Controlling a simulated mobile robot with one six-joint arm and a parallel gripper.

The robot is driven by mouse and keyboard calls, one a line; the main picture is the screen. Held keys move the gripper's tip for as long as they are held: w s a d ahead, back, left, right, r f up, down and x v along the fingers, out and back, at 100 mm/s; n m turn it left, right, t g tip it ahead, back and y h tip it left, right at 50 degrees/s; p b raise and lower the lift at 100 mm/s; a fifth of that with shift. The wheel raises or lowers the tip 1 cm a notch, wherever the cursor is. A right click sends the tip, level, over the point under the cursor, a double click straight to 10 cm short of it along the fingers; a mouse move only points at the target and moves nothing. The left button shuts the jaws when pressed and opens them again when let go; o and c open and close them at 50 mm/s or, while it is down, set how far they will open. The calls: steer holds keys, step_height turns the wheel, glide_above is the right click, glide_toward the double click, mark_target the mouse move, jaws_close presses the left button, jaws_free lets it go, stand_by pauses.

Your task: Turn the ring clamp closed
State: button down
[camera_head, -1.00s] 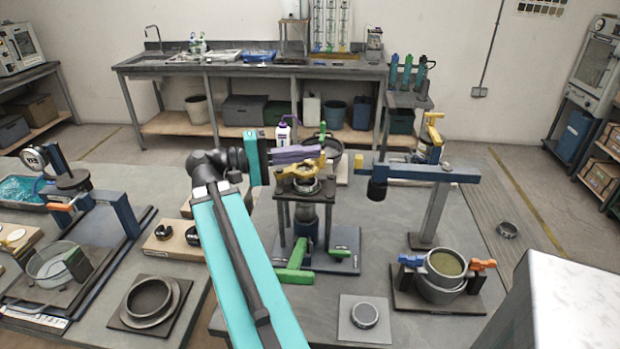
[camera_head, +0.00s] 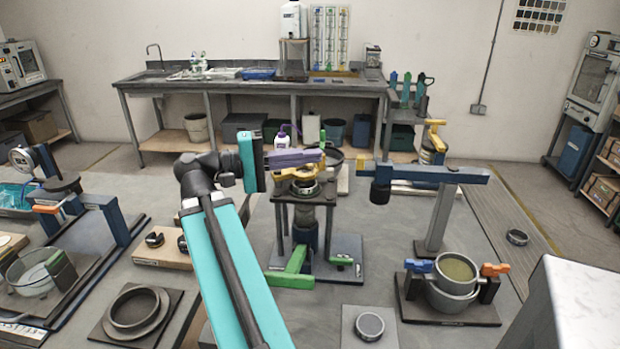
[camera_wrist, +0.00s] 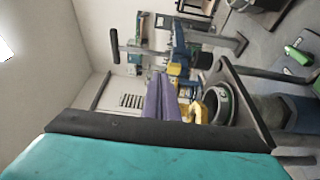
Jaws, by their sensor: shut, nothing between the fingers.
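The ring clamp (camera_head: 301,173) is yellow and sits around the top of a dark stand, over a grey round collar (camera_head: 304,188). My gripper (camera_head: 318,157) has purple fingers, shut and empty, lying just above and beside the yellow clamp. In the wrist view, the purple fingers (camera_wrist: 163,98) are together and the yellow clamp (camera_wrist: 197,111) shows right beside them, with the grey collar (camera_wrist: 222,104) to its right. Whether the fingers touch the clamp I cannot tell. Part of the clamp is hidden by the fingers.
A blue arm on a grey post (camera_head: 425,173) stands right of the clamp. A green lever (camera_head: 292,270) is at the stand's foot. A pot with blue and orange clips (camera_head: 456,285) is front right. A white block (camera_head: 575,305) fills the lower right corner.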

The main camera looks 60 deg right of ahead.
steer(key=shift+s+a+f+b, duration=0.15)
steer(key=shift+s+a+b, duration=0.25)
steer(key=shift+b, duration=1.1)
steer(key=shift+s+a+b, duration=0.1)
steer(key=shift+a+b, duration=0.2)
steer(key=shift+b, duration=0.3)
steer(key=shift+s+a+r+b, duration=0.15)
steer(key=shift+s+a+b, duration=0.3)
steer(key=shift+a+b, duration=0.45)
steer(key=shift+s+a+r+b, duration=0.1)
steer(key=shift+s+a+b, duration=0.4)
steer(key=shift+b, duration=0.7)
steer(key=shift+s+a+r+b, duration=0.15)
steer(key=shift+s+a+b, duration=0.2)
steer(key=shift+a+b, duration=0.55)
steer(key=shift+d+r, duration=0.1)
steer(key=shift+d, duration=0.05)
